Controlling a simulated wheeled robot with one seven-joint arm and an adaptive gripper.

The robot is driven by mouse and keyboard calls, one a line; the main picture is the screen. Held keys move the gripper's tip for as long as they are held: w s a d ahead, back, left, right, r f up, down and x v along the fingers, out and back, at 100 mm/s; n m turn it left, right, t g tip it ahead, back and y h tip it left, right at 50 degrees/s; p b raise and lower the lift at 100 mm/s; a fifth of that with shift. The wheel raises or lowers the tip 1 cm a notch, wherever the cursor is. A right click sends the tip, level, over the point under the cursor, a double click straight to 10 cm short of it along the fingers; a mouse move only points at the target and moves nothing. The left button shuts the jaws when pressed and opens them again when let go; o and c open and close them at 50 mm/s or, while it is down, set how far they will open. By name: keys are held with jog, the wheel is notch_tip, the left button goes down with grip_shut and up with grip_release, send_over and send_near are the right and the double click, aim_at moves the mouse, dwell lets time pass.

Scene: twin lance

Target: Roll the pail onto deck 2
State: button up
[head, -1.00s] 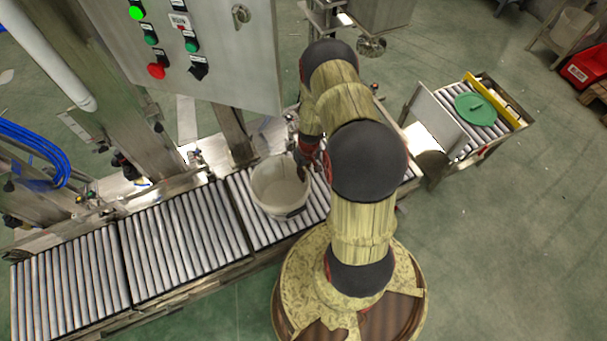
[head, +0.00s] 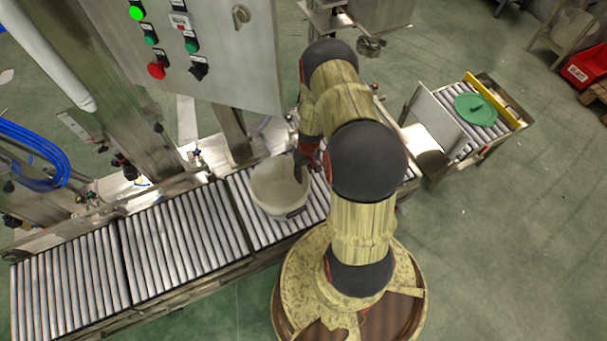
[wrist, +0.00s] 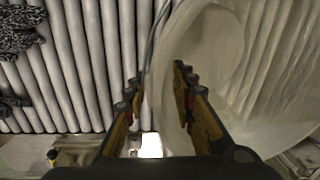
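The white open-topped pail (head: 268,194) stands upright on the right-hand section of the roller conveyor (head: 237,202). My gripper (head: 301,172) is at the pail's right rim in the head view, partly hidden by my own arm. In the wrist view the pail (wrist: 215,45) fills the upper right. My gripper (wrist: 160,88) has its two fingers apart there, with the pail's rim and wall running between them. The right finger overlaps the pail's inside and the left finger is over the rollers. Contact with the wall cannot be made out. No deck number is readable.
Empty roller sections (head: 185,240) and (head: 70,272) continue left of the pail. A control panel (head: 205,50) on a steel post overhangs behind. A small roller table (head: 515,122) at the right bears a green lid (head: 475,109).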

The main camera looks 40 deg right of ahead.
notch_tip(320, 180, up, 12)
jog(key=d, duration=0.1)
dwell(0.5)
jog(key=shift+s, duration=0.1)
